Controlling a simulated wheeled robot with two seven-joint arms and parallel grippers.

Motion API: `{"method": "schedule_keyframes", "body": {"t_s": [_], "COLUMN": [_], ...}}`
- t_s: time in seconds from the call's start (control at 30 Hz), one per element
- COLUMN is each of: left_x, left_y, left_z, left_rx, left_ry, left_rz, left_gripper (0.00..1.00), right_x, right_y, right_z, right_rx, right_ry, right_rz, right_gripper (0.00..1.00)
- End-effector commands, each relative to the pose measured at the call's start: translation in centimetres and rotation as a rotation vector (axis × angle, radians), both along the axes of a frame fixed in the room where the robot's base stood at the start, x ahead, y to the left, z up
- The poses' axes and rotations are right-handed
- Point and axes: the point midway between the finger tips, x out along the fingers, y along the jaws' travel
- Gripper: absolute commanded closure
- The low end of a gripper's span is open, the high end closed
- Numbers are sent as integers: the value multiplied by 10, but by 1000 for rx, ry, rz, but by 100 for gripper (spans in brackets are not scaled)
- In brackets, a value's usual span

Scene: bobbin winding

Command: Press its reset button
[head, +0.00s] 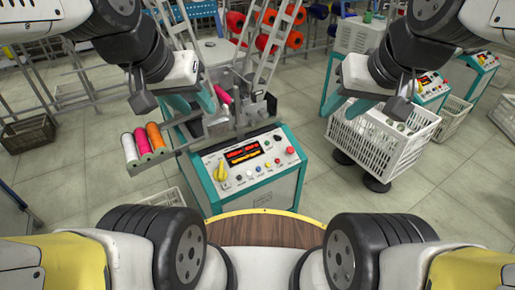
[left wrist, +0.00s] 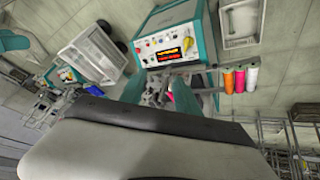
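The winding machine (head: 250,185) stands at the centre of the head view, with a sloped white control panel and teal sides. The panel carries a red-lit display (head: 242,154), a yellow knob (head: 220,172), a red button (head: 290,150) and a row of small coloured buttons (head: 257,169). Labels are too small to read, so I cannot tell which is reset. The panel also shows in the left wrist view (left wrist: 168,45). My left gripper (head: 193,101) looks open and empty, above and left of the panel. My right gripper (head: 346,103) looks open and empty, to the panel's upper right.
A holder with white, pink and orange thread spools (head: 142,143) juts out left of the machine. A white crate (head: 380,145) stands on stools at the right. A round wooden top (head: 265,230) lies in front of me. The air above the panel is clear.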

Motion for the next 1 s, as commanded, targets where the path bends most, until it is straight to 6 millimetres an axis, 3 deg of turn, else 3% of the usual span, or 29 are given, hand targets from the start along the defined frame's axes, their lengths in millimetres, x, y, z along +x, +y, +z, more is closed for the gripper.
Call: {"method": "schedule_keyframes", "body": {"t_s": [0.43, 0.63, 1.0], "left_x": [0, 0, 0], "left_y": [0, 0, 0], "left_z": [0, 0, 0], "left_rx": [0, 0, 0], "left_ry": [0, 0, 0], "left_rz": [0, 0, 0], "left_gripper": [62, 100, 100], "right_x": [0, 0, 0], "right_y": [0, 0, 0], "right_z": [0, 0, 0], "right_rx": [0, 0, 0], "right_ry": [0, 0, 0], "right_rz": [0, 0, 0], "right_gripper": [64, 64, 64]}}
